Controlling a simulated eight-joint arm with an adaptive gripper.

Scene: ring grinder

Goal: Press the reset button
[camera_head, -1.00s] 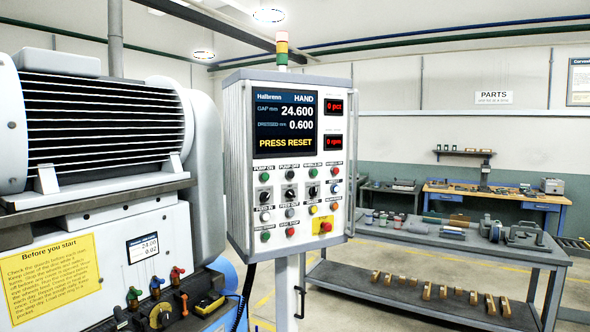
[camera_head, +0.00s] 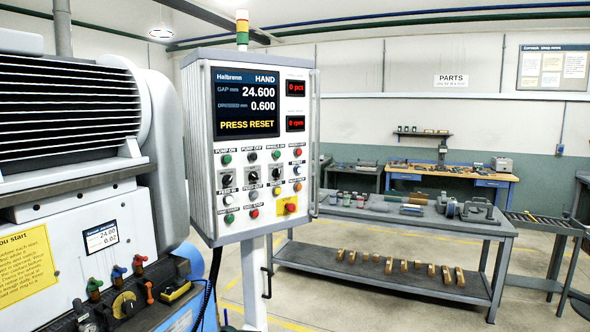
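A control panel (camera_head: 205,165) stands on a post at the centre-left. Its screen (camera_head: 247,102) reads "HAND", "GAP mm 24.600", "DRESSED mm 0.600" and "PRESS RESET". Below the screen are rows of small buttons and black knobs. They include a green button (camera_head: 227,159), a red button (camera_head: 298,152), a white button (camera_head: 228,199), a yellow button (camera_head: 277,191) and a red button on a yellow plate (camera_head: 290,208). Most labels are too small to read surely, so I cannot tell which button is reset. My gripper is not in view.
A large grinder (camera_head: 120,200) with coloured levers stands close to the panel's left. A grey workbench (camera_head: 350,208) with tools and a lower shelf of wooden-looking pieces is to the right. A roller conveyor (camera_head: 545,222) is at far right. Open floor lies in front of the bench.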

